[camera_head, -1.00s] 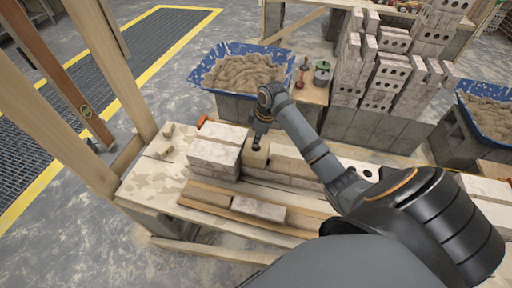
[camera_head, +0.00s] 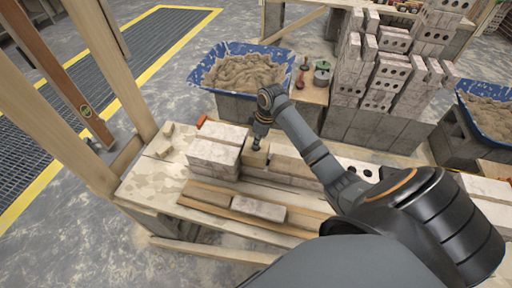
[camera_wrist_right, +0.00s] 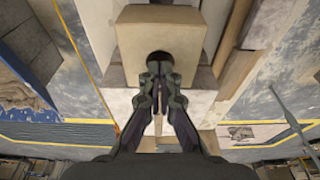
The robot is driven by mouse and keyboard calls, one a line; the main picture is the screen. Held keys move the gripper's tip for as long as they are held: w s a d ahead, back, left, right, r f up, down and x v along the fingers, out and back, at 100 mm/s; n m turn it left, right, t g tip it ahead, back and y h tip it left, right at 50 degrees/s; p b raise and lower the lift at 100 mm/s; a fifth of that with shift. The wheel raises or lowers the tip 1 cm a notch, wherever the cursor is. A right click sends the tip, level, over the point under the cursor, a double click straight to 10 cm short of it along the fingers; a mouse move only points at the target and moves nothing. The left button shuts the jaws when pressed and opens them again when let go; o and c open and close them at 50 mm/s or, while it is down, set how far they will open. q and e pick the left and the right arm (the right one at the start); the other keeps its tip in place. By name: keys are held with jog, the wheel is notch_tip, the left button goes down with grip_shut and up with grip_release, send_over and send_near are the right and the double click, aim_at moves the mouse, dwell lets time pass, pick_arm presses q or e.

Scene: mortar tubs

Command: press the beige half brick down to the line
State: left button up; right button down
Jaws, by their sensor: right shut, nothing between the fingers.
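The beige half brick (camera_head: 256,159) sits in the brick course, between the pale bricks (camera_head: 217,152) on the left and a longer row on the right. My right gripper (camera_head: 257,147) points down at its top. In the right wrist view the half brick (camera_wrist_right: 160,38) is plain beige, with the closed fingertips (camera_wrist_right: 160,66) over its near part, where a dark patch shows. The fingers are together with nothing between them. Whether they touch the brick is hard to tell. A line is not clearly visible. My left gripper is not in view.
A wooden post frame (camera_head: 85,108) stands left of the wooden bench. A blue mortar tub (camera_head: 243,70) is behind the bench, and stacked bricks (camera_head: 385,72) stand at the back right. Loose bricks (camera_head: 258,208) lie along the front of the bench.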

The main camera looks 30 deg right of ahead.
jog(key=shift+f, duration=0.4)
jog(key=shift+s+f+p, duration=0.1)
jog(key=shift+f+p, duration=0.3)
jog(key=shift+p, duration=0.5)
dwell(3.2)
jog(key=shift+r, duration=0.1)
notch_tip(320, 180, up, 5)
jog(key=p, duration=0.6)
dwell(0.5)
